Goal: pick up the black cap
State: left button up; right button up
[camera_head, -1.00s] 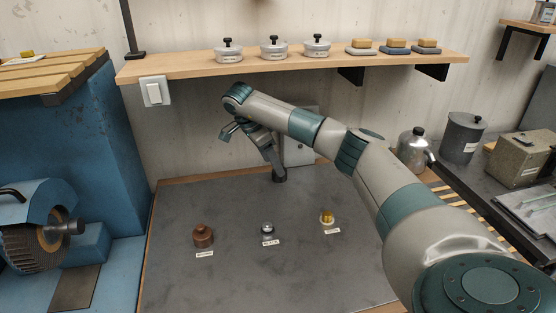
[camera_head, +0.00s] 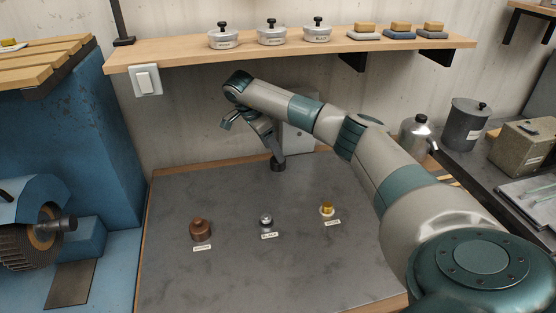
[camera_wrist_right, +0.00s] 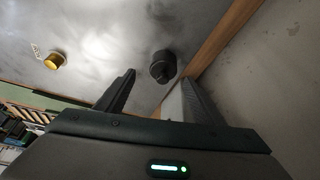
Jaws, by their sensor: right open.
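The black cap (camera_wrist_right: 162,66) is a dark round piece on the grey tabletop near its wooden back edge. In the head view I take it to be the dark piece (camera_head: 278,165) below the end of my right arm. My right gripper (camera_wrist_right: 158,77) is open in the wrist view, its two dark fingers apart with nothing gripped. The cap shows between and beyond the fingertips. In the head view the fingers cannot be made out clearly. My left gripper is not in view.
On the grey tabletop (camera_head: 175,275) stand a brown piece (camera_head: 200,230), a silver one (camera_head: 266,220) and a yellow one (camera_head: 327,208), with labels. A pale box (camera_head: 297,138) is close behind the cap. A wooden shelf (camera_head: 180,52) with tins overhangs the back. The front tabletop is clear.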

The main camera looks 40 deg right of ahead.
dwell(0.3)
jog(key=shift+d+f+p, duration=0.25)
jog(key=shift+f+p, duration=0.2)
jog(key=shift+p, duration=0.05)
jog(key=p+x, duration=0.1)
jog(key=x, duration=0.2)
jog(key=shift+w+d+p, duration=0.15)
jog(key=shift+w+p, duration=0.05)
jog(key=shift+p, duration=0.1)
jog(key=shift+d+f, duration=0.2)
jog(key=shift+f, duration=0.4)
jog(key=c, duration=1.1)
